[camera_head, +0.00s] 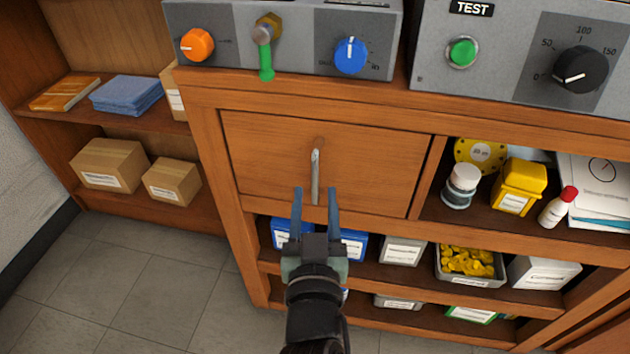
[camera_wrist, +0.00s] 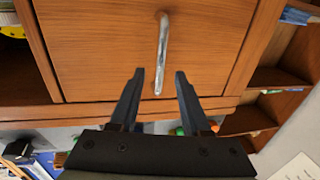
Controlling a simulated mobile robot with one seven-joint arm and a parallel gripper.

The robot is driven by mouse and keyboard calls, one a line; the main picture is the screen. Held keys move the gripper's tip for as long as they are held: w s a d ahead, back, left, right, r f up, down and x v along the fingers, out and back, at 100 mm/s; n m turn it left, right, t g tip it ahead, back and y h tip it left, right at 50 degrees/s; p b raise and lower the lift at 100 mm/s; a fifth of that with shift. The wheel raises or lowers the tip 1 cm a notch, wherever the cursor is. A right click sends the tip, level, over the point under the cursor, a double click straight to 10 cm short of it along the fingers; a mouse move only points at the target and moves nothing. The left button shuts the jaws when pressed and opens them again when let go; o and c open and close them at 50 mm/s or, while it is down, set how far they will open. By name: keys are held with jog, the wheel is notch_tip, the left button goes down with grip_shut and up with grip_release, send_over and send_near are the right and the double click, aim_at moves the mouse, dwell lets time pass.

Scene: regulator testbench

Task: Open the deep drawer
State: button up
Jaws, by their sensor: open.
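The deep drawer has a wide wooden front (camera_head: 262,155) under the grey control boxes, and it looks shut in its frame. Its handle (camera_head: 315,177) is a slim silver bar, upright in the middle of the front. In the wrist view the drawer front (camera_wrist: 100,50) fills the upper middle, with the handle (camera_wrist: 161,55) slanting slightly. My gripper (camera_head: 316,200) is open and empty at the handle's lower end. In the wrist view my gripper (camera_wrist: 160,75) has one finger to each side of the handle's end. I cannot tell how far the fingertips are from the drawer front.
Open shelves with bottles, a yellow container (camera_head: 518,187) and a tray of yellow pieces (camera_head: 469,263) lie right and below. Knobs and a green lever (camera_head: 266,62) stick out above the drawer. Side shelves hold cardboard boxes (camera_head: 109,165). The tiled floor (camera_head: 150,280) at left is clear.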

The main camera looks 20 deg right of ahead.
aim_at(315, 181)
jog(key=shift+x, duration=1.85)
jog(key=shift+c, duration=0.2)
grip_shut()
